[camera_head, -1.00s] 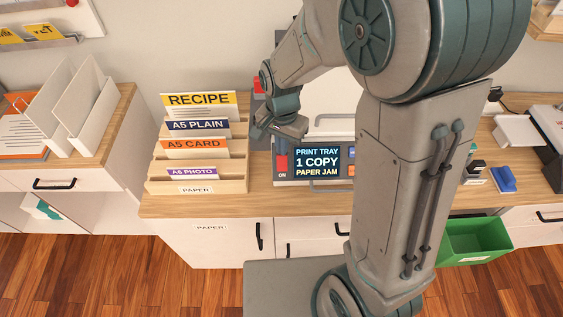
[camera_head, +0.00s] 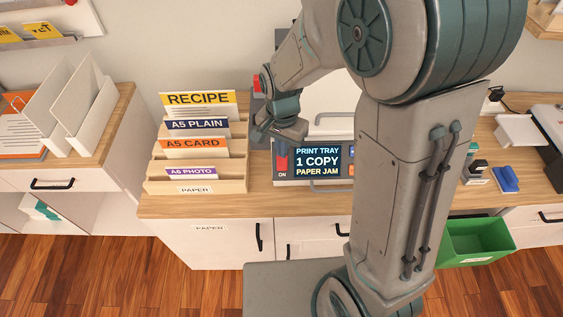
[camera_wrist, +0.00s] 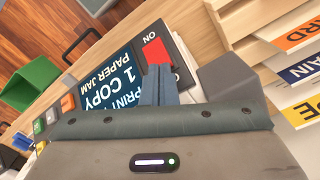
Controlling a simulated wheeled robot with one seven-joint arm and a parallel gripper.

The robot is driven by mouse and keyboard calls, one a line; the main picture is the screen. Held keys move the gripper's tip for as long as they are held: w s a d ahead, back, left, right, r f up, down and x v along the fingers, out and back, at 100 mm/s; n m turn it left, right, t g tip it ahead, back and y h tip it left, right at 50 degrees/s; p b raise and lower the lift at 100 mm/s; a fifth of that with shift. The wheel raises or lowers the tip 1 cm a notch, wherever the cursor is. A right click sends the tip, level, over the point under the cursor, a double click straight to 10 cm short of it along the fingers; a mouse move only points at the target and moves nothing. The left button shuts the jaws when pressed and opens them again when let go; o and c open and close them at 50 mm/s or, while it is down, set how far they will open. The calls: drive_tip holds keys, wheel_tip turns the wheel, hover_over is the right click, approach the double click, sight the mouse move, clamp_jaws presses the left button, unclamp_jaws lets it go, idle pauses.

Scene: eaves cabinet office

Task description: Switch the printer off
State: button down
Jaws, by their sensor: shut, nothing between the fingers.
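The printer (camera_head: 314,178) stands on the wooden counter, partly hidden behind my arm. Its front panel has a dark screen (camera_head: 318,160) reading "PRINT TRAY 1 COPY PAPER JAM". Left of the screen is a red switch (camera_head: 282,162) with "ON" printed below it. In the wrist view the red switch (camera_wrist: 157,52) and the "ON" label show just past my fingertips. My gripper (camera_head: 274,139) is shut and empty, close above the switch in the head view. In the wrist view its fingers (camera_wrist: 158,82) overlap the switch's near end; I cannot tell whether they touch it.
A wooden paper rack (camera_head: 197,186) with labelled cards stands close left of the printer. A green bin (camera_head: 478,241) is below the counter at right. A blue item (camera_head: 505,179) and a stamp lie on the counter at right.

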drive_tip(key=shift+f, duration=0.15)
drive_tip(key=shift+r+p, duration=2.55)
drive_tip(key=shift+r, duration=0.95)
drive_tip(key=s+d+r+n+t+b, duration=0.1)
drive_tip(key=s+d+r+n+t, duration=0.2)
drive_tip(key=s+d+r+n, duration=0.3)
drive_tip(key=s+d+r, duration=0.5)
drive_tip(key=s+d, duration=0.1)
drive_tip(key=shift+s+r+t, duration=0.15)
drive_tip(key=shift+s+t, duration=0.2)
drive_tip(key=shift+t, duration=0.05)
